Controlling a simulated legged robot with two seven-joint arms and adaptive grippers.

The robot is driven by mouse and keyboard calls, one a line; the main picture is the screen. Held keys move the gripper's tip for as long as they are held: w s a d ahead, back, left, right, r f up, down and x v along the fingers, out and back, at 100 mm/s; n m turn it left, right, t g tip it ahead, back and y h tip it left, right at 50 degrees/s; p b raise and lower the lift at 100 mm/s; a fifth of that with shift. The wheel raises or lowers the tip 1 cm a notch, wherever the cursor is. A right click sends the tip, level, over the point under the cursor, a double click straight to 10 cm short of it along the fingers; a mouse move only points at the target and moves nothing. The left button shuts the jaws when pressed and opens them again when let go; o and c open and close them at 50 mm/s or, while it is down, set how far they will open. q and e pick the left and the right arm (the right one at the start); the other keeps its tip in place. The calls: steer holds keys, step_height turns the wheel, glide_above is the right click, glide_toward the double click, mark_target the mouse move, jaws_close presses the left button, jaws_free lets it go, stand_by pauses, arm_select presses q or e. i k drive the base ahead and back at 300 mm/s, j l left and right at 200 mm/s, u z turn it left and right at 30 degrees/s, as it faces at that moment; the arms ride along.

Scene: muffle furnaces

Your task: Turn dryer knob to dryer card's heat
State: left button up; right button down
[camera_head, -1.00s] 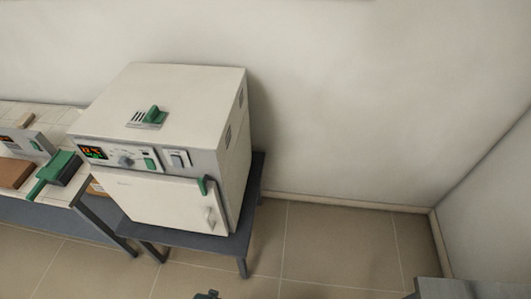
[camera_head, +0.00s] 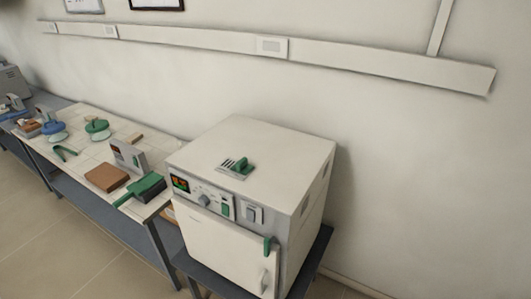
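The dryer (camera_head: 255,190) is a white box-shaped oven on a dark stand at the lower middle of the head view. Its front panel has a lit red and green display (camera_head: 180,184), a small grey round knob (camera_head: 204,200), a green switch (camera_head: 225,210) and a grey switch at the right. Its door (camera_head: 225,245) looks closed, with a green latch (camera_head: 267,245). A small upright grey card-like stand with a red display (camera_head: 128,157) stands on the bench to the left; its text is too small to read. Neither gripper is in view.
The tiled bench (camera_head: 95,160) left of the dryer holds a brown block (camera_head: 106,178), a green-handled dark tool (camera_head: 143,188), green tongs (camera_head: 66,152), and blue and green lidded dishes. A wall rail (camera_head: 200,42) runs behind. Floor is open at the lower left.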

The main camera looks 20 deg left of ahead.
mark_target(204, 201)
steer(key=k+j+u, duration=0.15)
steer(key=u, duration=1.2)
